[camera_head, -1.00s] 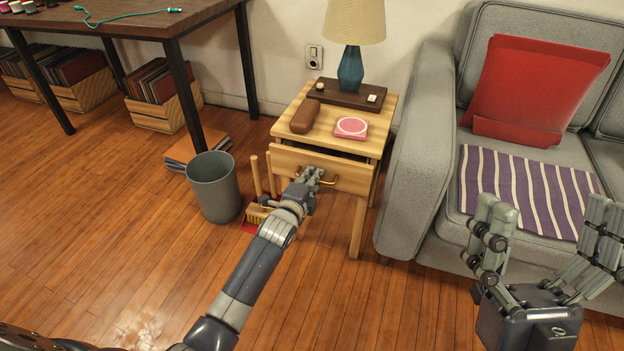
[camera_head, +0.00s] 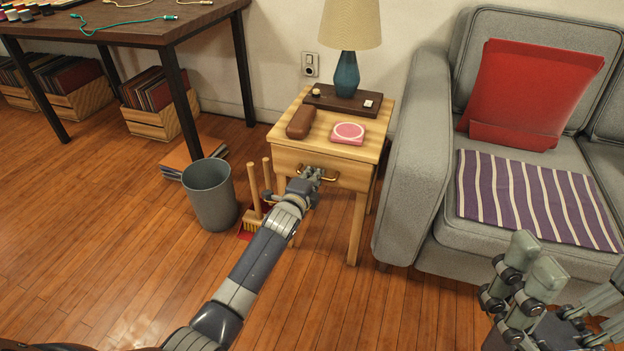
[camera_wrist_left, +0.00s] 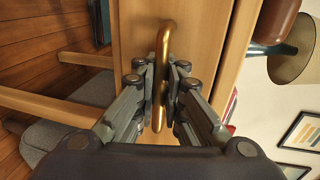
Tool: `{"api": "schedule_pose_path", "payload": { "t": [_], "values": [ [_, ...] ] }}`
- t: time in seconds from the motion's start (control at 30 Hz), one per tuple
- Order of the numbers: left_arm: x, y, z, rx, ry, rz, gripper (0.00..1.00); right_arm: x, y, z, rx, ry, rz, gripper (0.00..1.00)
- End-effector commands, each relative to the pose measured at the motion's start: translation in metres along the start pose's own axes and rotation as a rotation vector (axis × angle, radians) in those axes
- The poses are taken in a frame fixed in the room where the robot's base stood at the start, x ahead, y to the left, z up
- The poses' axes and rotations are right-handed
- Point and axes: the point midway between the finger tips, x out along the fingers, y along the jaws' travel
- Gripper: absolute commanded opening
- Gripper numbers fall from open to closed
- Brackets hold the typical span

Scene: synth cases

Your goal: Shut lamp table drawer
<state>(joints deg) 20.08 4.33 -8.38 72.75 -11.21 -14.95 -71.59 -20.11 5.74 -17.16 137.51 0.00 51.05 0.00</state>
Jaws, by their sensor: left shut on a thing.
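The lamp table (camera_head: 355,158) is light wood and stands left of the sofa. Its drawer (camera_head: 345,184) shows no dark gap under the tabletop and looks flush with the table front. My left gripper (camera_head: 312,176) is at the drawer's brass handle (camera_head: 331,178). In the left wrist view, the fingers of my left gripper (camera_wrist_left: 161,85) are shut on the handle (camera_wrist_left: 164,50), one on each side. The drawer front (camera_wrist_left: 137,30) fills the middle there. My right gripper (camera_head: 562,290) is at the lower right in front of the sofa, fingers apart and empty.
On the tabletop are a lamp (camera_head: 347,72), a brown case (camera_head: 301,122), a pink-and-white item (camera_head: 348,132) and a dark tray (camera_head: 325,99). A grey bin (camera_head: 211,195) and a brush (camera_head: 253,216) stand left. The sofa (camera_head: 414,150) is close on the right.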

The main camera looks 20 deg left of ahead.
Motion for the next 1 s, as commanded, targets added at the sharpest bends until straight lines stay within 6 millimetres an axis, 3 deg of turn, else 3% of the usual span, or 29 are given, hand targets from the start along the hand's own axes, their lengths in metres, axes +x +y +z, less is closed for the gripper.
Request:
{"api": "schedule_pose_path", "payload": {
  "t": [0.17, 0.23, 0.27, 0.67, 1.0],
  "values": [
    [0.000, -0.002, 0.000, 0.000, 0.000, -0.003, 0.00, 0.000, 0.000, 0.000, 0.000, -0.001, 0.000, 0.90],
    [0.000, -0.002, 0.000, 0.000, 0.000, -0.003, 0.16, 0.000, 0.000, 0.000, 0.000, -0.001, 0.000, 0.90],
    [0.000, -0.002, 0.000, 0.000, 0.000, -0.003, 0.18, 0.000, 0.000, 0.000, 0.000, -0.001, 0.000, 0.90],
    [-0.003, -0.002, 0.001, 0.001, -0.001, -0.004, 0.18, 0.000, 0.000, 0.001, -0.001, -0.003, 0.000, 0.90],
    [-0.042, 0.000, 0.001, 0.002, 0.000, -0.002, 0.18, 0.000, 0.000, 0.001, 0.000, -0.003, 0.000, 0.90]
  ]
}}
